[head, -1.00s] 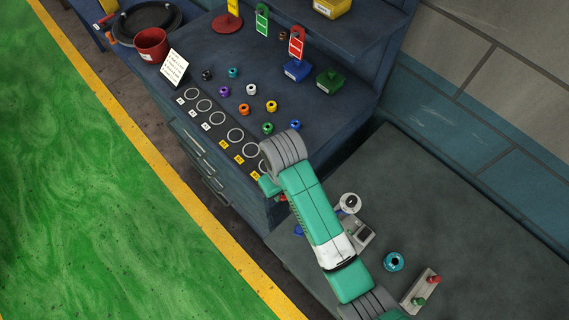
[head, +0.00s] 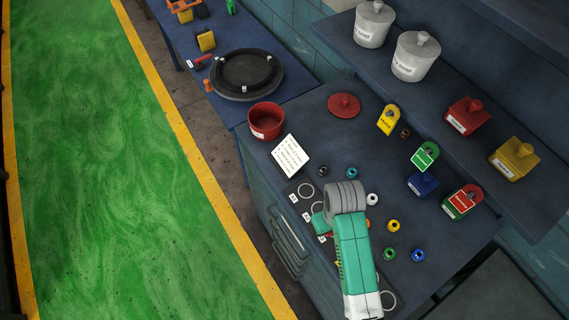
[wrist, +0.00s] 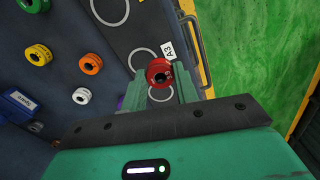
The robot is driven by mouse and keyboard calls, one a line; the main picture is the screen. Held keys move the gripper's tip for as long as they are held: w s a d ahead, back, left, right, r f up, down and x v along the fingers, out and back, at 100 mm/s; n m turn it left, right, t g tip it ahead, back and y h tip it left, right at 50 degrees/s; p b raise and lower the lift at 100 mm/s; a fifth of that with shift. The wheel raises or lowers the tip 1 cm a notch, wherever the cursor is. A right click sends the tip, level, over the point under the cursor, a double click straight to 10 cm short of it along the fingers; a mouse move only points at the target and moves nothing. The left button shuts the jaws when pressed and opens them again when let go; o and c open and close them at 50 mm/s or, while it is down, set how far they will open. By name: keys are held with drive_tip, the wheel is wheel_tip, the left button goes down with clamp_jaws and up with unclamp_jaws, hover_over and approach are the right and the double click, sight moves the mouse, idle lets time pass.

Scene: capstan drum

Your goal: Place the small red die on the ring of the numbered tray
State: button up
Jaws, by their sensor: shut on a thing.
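My gripper (wrist: 160,85) is shut on the small red die (wrist: 158,71), which sits between its green fingertips in the wrist view. The numbered tray (wrist: 120,42) is a dark strip with pale rings. A tag reading A3 (wrist: 168,50) is just beyond the die, and one ring (wrist: 143,55) shows beside the left finger. Another ring (wrist: 160,93) is partly hidden below the die. In the head view, the tray's far ring (head: 305,190) and near ring (head: 388,300) show, while my arm covers the middle. The die is not clearly visible there.
Loose coloured dies lie beside the tray, including yellow (wrist: 38,55), orange (wrist: 90,64) and white (wrist: 82,96). A white sign (head: 290,156) and red bucket (head: 266,121) stand past its far end. Coloured blocks and tags (head: 423,183) stand at the right.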

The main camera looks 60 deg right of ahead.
drive_tip(key=shift+d, duration=0.1)
hover_over(306, 191)
drive_tip(key=shift+s+a+f, duration=0.2)
drive_tip(key=shift+f, duration=0.6)
drive_tip(key=shift+w+d+f, duration=0.1)
drive_tip(key=shift+f, duration=0.85)
drive_tip(key=shift+w+d+f, duration=0.1)
drive_tip(key=shift+f, duration=0.85)
drive_tip(key=o, duration=1.1)
drive_tip(key=shift+c, duration=0.2)
wheel_tip(306, 191, up, 12)
drive_tip(key=shift+r, duration=0.15)
drive_tip(key=shift+p, duration=0.3)
